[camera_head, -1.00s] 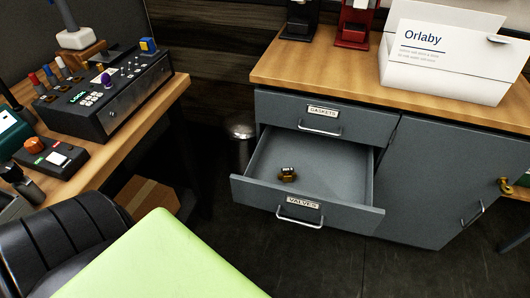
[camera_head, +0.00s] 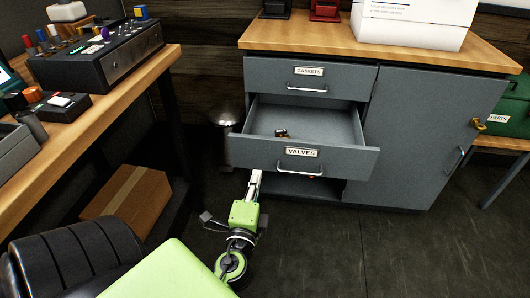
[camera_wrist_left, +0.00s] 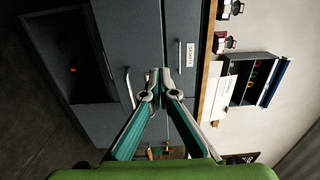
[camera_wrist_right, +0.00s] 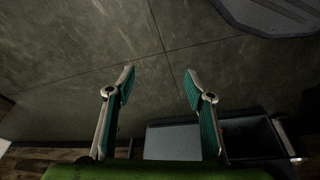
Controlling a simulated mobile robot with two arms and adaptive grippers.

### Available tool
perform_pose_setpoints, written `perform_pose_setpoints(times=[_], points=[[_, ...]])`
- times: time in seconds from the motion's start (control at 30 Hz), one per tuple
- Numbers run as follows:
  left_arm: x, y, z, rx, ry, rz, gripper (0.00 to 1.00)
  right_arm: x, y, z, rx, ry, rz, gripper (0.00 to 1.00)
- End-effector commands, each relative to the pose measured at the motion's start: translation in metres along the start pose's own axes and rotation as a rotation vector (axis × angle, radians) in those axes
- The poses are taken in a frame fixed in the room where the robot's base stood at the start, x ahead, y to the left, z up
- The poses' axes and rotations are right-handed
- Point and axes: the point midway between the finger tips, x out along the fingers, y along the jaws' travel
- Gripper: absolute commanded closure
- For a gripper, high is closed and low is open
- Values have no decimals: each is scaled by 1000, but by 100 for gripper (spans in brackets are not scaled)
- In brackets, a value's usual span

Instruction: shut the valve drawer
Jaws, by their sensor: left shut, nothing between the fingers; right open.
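The valve drawer (camera_head: 345,165), grey with a VALVES label and a bar handle (camera_head: 299,172), stands pulled out of the cabinet. A small brass and dark part (camera_head: 281,133) lies inside it. My left gripper (camera_head: 257,173) is near the lower edge of the drawer front, left of the handle; contact cannot be told. In the left wrist view its fingers (camera_wrist_left: 160,74) are together and empty, with a bar handle (camera_wrist_left: 128,90) beside them. My right gripper (camera_wrist_right: 158,75) is open and empty over the floor in the right wrist view, and outside the head view.
The gaskets drawer (camera_head: 335,80) above is shut. A cabinet door (camera_head: 430,140) is to the right, with an open shelf (camera_head: 325,191) below the drawer. A cardboard box (camera_head: 125,200) and a black chair (camera_head: 65,255) are at left. Floor (camera_head: 400,255) in front is clear.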

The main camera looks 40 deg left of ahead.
Motion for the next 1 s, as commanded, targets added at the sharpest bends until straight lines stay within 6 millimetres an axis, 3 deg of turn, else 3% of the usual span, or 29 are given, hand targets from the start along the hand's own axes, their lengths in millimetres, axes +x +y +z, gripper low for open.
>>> perform_pose_setpoints(times=[0.4, 0.6, 0.8, 1.0], points=[[78, -3, 0, 0, 1, -1, 100, 58, -4, 19, -5, -34, -6, 52], [112, -2, 0, -1, 0, -1, 100, 73, -5, 27, -7, -41, -8, 52], [129, 0, 0, -2, 1, 2, 100, 77, -5, 30, -7, -43, -8, 52], [132, 1, 0, -3, 1, 2, 100, 78, -5, 30, -7, -44, -8, 52]])
